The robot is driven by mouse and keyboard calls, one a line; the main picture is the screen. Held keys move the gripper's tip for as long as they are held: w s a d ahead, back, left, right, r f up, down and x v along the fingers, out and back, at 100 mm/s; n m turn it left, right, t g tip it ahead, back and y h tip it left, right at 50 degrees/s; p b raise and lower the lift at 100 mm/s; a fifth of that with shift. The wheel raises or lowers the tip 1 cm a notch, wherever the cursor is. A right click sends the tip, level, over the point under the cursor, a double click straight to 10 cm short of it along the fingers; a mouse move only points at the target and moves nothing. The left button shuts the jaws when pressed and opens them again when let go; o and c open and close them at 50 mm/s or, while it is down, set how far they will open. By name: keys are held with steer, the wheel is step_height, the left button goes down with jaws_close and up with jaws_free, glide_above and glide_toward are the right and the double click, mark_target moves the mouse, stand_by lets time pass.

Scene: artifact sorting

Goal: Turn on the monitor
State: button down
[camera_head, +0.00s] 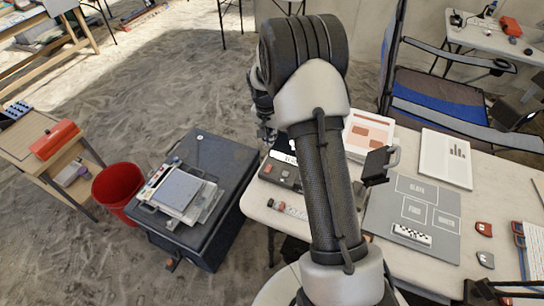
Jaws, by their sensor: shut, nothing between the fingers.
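My gripper (266,134) hangs at the end of my folded arm, small and dark, left of the arm's upper link. It appears shut and empty, above or just beyond the table's left edge. A dark case-like device (284,150) with a black and white panel and small buttons sits at the table's left end, just below my gripper in the picture. It may be the monitor, but I cannot tell for sure. My arm hides part of it. I cannot tell whether its screen is lit. A small black upright device (377,165) stands right of my arm.
The table (405,165) also carries a grey sorting mat (385,215), a black and white scale bar (412,235), a white board (446,158) and small red items. A dark crate (225,160) and red bucket (118,190) stand left. Sandy floor lies open behind.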

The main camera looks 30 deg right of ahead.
steer(key=b, duration=0.4)
glide_toward(274, 163)
steer(key=f, duration=0.5)
steer(key=shift+w+d+f, duration=0.15)
steer(key=shift+d+f, duration=0.05)
steer(key=shift+w+d+f+b, duration=0.1)
steer(key=shift+f+b, duration=0.5)
steer(key=shift+d+r, duration=0.1)
steer(key=shift+r+p, duration=0.55)
steer(key=shift+r, duration=0.3)
